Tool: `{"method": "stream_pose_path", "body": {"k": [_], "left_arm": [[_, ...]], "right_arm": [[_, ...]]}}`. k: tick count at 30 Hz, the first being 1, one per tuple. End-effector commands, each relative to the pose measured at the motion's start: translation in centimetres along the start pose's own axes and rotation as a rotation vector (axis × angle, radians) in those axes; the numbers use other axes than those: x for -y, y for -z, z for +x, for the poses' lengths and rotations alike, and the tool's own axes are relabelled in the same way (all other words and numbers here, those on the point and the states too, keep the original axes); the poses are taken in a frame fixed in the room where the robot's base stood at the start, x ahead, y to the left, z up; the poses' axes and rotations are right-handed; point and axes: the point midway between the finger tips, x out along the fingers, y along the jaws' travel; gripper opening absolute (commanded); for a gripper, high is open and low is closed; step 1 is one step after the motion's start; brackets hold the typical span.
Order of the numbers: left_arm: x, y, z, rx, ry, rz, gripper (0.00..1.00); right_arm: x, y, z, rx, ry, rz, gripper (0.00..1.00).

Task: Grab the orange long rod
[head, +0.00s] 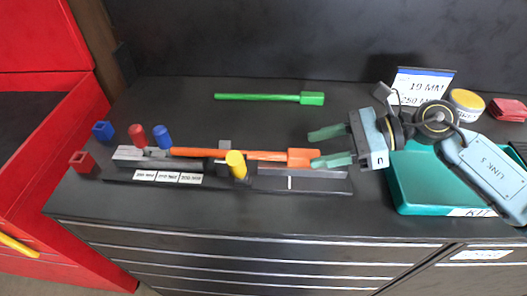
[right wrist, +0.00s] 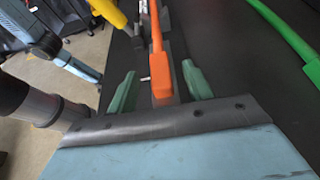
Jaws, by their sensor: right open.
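The orange long rod (head: 255,155) lies along a dark grey fixture (head: 300,182) on the cart top, its block-shaped end to the right. My right gripper (head: 327,147) is open, with green fingers pointing left at that block end. In the right wrist view the rod (right wrist: 162,75) runs away from me, its block end between the two open fingers (right wrist: 160,90). I cannot tell whether the fingers touch it. A yellow-topped post (head: 236,164) stands at the front of the rod's middle. My left gripper is not in view.
A green rod (head: 270,97) lies behind, apart from the fixture. Red and blue cylinders (head: 150,136) stand at the fixture's left; small red (head: 82,161) and blue (head: 102,131) blocks lie further left. A teal tray (head: 400,190), a sign (head: 422,84) and a yellow-topped tin (head: 466,104) are right.

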Motion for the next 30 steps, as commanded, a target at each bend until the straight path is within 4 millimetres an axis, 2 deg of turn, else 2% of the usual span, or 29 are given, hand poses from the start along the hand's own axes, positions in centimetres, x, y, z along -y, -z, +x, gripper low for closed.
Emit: {"method": "stream_pose_path", "body": {"k": [5,14,22,23,30], "left_arm": [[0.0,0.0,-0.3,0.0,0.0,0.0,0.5],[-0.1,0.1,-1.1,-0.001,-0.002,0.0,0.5],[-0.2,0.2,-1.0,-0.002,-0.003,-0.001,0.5],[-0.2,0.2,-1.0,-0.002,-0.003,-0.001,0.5],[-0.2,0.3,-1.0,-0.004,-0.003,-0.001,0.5]], "right_arm": [[-0.1,-0.1,1.2,0.002,0.0,0.0,0.51],[-0.2,0.0,5.3,0.003,-0.001,0.0,0.51],[-0.1,0.1,5.8,0.001,0.002,0.001,0.51],[-0.1,0.1,5.8,0.001,0.002,0.001,0.5],[-0.1,0.1,5.8,0.002,0.001,0.001,0.18]]}}
